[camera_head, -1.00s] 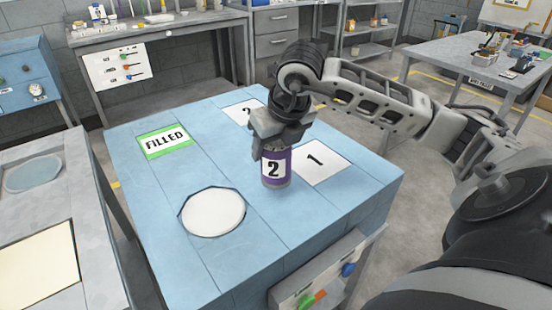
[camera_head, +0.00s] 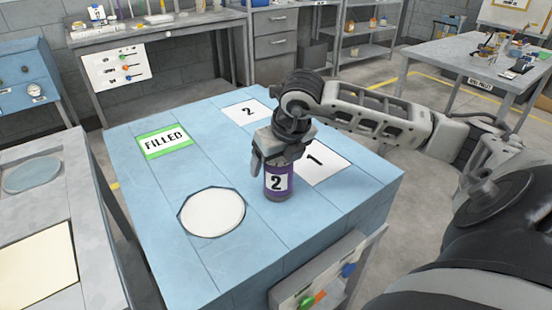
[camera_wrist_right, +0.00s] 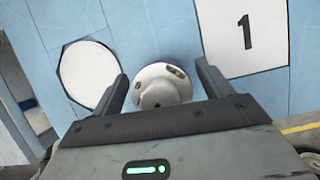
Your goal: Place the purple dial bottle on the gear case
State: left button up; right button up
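The purple dial bottle (camera_head: 278,184) has a white label with a 2 and looks upright on the blue bench top, between the white disc and the plate marked 1. My right gripper (camera_head: 272,166) is right above it, pointing down with its fingers on either side of its top. In the right wrist view, the bottle's pale domed top (camera_wrist_right: 161,88) sits between the two fingers, with a narrow gap on each side. The fingers look open around it. No thing is clearly recognisable as the gear case. My left gripper is out of view.
The blue bench (camera_head: 150,210) holds a white round disc (camera_head: 212,212), a green-edged FILLED plate (camera_head: 166,141), a plate marked 2 (camera_head: 246,112) and a plate marked 1 (camera_head: 322,163). A grey side table (camera_head: 80,205) stands at the left. The bench's left part is clear.

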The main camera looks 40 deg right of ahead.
jog(key=shift+r, duration=0.1)
jog(key=shift+r, duration=0.25)
jog(key=v, duration=1.1)
jog(key=shift+s+r, duration=0.15)
jog(key=shift+r, duration=0.15)
